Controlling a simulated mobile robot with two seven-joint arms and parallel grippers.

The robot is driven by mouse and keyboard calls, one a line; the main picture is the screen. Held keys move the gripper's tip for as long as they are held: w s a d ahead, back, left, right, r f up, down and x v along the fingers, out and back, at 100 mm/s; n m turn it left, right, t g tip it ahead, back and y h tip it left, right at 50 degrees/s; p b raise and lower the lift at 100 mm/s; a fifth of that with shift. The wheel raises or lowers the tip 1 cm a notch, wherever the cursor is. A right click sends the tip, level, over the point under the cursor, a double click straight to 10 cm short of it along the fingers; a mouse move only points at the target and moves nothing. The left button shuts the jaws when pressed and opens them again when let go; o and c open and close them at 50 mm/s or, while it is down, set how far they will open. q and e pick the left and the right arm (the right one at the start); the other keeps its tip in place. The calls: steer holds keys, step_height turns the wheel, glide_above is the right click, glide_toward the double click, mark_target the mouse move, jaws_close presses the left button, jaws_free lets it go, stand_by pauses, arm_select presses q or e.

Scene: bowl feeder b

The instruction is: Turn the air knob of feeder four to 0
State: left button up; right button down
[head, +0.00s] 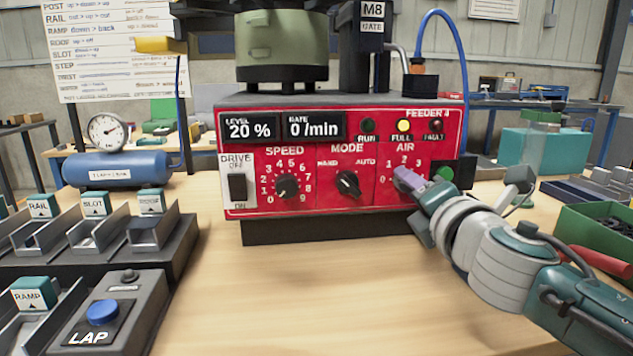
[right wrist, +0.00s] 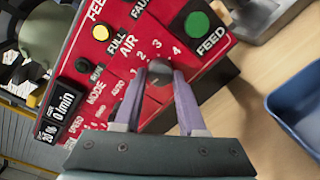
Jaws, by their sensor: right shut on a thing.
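Feeder four (head: 325,215) is a red control box with LEVEL 20 % and RATE 0/min displays. Its AIR knob lies under the AIR label at the right of the panel; in the head view my gripper hides it. In the right wrist view the dark round air knob (right wrist: 159,73) sits between my fingers, beside the printed numbers. My right gripper (head: 402,178) is shut on this knob; its purple fingers show in the right wrist view (right wrist: 158,88). The knob's exact pointer position cannot be told. My left gripper is not in view.
The SPEED knob (head: 286,187), MODE knob (head: 347,184) and green FEED button (head: 440,175) are on the same panel. The yellow FULL lamp (head: 403,126) is lit. A LAP button box (head: 118,312) stands front left, a green bin (head: 590,222) right. The front middle table is clear.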

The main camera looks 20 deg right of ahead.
steer(key=shift+n, duration=1)
steer(key=shift+c, duration=2.4)
jaws_free()
steer(key=p+v, duration=0.1)
steer(key=v, duration=0.9)
steer(key=shift+p, duration=0.3)
